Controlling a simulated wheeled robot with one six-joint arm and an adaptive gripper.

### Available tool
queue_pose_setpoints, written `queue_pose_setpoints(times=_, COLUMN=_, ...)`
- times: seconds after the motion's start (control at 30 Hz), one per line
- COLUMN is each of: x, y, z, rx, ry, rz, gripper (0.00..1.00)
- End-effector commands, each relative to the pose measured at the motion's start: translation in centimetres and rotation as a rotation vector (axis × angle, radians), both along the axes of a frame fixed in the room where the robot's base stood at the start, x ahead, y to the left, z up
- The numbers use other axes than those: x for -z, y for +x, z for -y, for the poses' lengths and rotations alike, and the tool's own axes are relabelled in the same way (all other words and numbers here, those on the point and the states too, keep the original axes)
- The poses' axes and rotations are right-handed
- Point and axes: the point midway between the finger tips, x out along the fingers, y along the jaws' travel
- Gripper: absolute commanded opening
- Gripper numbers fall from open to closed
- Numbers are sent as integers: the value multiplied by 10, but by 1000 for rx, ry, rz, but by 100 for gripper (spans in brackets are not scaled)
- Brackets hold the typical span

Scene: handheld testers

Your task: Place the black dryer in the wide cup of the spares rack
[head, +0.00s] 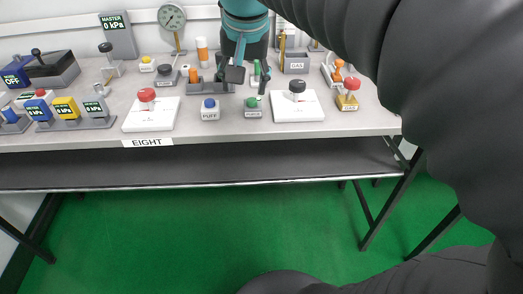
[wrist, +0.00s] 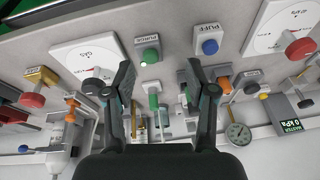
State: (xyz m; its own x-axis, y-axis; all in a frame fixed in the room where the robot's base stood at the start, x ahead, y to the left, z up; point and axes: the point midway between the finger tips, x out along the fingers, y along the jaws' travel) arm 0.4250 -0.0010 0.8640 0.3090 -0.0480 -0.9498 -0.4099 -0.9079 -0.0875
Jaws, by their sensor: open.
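My gripper (head: 240,72) is over the back middle of the bench. Its two dark fingers stand wide apart in the wrist view (wrist: 159,76), with nothing held between them. A low dark grey rack (head: 210,88), which looks like the spares rack, is just left of the gripper in the head view. It also shows beside the right finger in the wrist view (wrist: 216,71). An orange piece (head: 193,75) stands at its left end. A green cylinder (wrist: 152,87) shows between the fingers. I cannot make out the black dryer or the wide cup; the gripper hides part of this area.
A PURGE box with a green button (head: 252,102) and a PUFF box with a blue button (head: 210,110) stand in front. White panels with a red knob (head: 147,96) and a black knob (head: 297,88) flank them.

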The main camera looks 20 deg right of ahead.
Motion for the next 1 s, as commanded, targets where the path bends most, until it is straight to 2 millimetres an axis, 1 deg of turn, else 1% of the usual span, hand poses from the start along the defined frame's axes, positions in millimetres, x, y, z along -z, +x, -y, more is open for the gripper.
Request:
queue_pose_setpoints(times=0.03, x=13, y=-19, z=1, rx=-44, ry=-8, rz=18, gripper=56)
queue_pose_setpoints(times=0.1, x=33, y=-41, z=1, rx=-116, ry=-24, rz=45, gripper=56)
queue_pose_setpoints(times=0.17, x=51, y=-59, z=1, rx=-175, ry=-40, rz=67, gripper=56)
queue_pose_setpoints(times=0.2, x=63, y=-71, z=1, rx=-212, ry=-50, rz=83, gripper=56)
queue_pose_setpoints(times=0.3, x=93, y=-96, z=0, rx=-295, ry=-77, rz=117, gripper=56)
queue_pose_setpoints(times=0.4, x=117, y=-114, z=0, rx=-355, ry=-101, rz=143, gripper=56)
queue_pose_setpoints(times=0.5, x=133, y=-125, z=0, rx=-394, ry=-117, rz=157, gripper=56)
queue_pose_setpoints(times=0.63, x=142, y=-130, z=-1, rx=-415, ry=-126, rz=166, gripper=56)
queue_pose_setpoints(times=1.0, x=142, y=-130, z=-1, rx=-416, ry=-126, rz=165, gripper=56)
